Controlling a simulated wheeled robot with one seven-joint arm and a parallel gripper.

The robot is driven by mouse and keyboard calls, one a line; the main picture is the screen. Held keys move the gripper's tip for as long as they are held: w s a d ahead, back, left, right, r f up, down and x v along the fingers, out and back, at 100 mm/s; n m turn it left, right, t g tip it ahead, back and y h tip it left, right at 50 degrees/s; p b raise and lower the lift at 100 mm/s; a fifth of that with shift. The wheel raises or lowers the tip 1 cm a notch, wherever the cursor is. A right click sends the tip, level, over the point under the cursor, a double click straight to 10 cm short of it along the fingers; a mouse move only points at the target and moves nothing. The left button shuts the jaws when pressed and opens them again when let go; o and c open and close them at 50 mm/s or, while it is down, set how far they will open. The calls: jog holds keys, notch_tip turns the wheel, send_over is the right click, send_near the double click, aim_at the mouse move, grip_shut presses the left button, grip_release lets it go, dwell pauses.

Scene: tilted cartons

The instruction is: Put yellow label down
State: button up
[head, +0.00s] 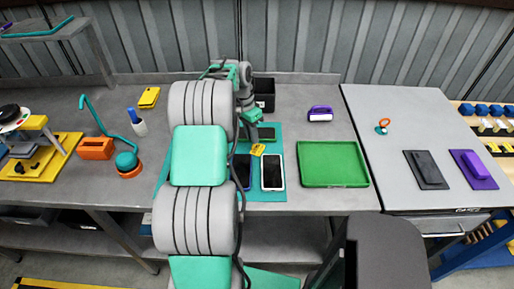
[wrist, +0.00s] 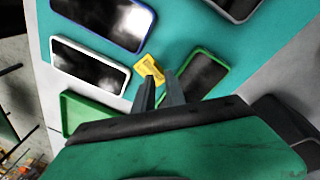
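The yellow label (head: 257,149) is a small flat piece at the tips of my gripper (head: 256,141), above the teal mat (head: 265,196). In the wrist view the label (wrist: 148,68) sits at the ends of the two dark fingers (wrist: 160,78), with its near corner between them. The gripper looks shut on it. Phones lie on the mat: a white-framed one (head: 273,173), a blue-framed one (head: 242,172) partly hidden by my arm, and a green-framed one (head: 267,134). The wrist view shows the green-framed phone (wrist: 205,75) just right of the fingers.
A green tray (head: 335,163) lies right of the mat. A black bin (head: 264,92) stands behind it, and a purple item (head: 320,114) lies at the back. An orange holder (head: 96,148) and teal lamp-like tool (head: 127,161) are at left. Bare bench shows between mat and tray.

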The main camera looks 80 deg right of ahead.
aim_at(258, 148)
jog(key=f, duration=0.2)
jog(key=shift+s+f, duration=0.3)
jog(key=shift+f, duration=0.1)
grip_shut()
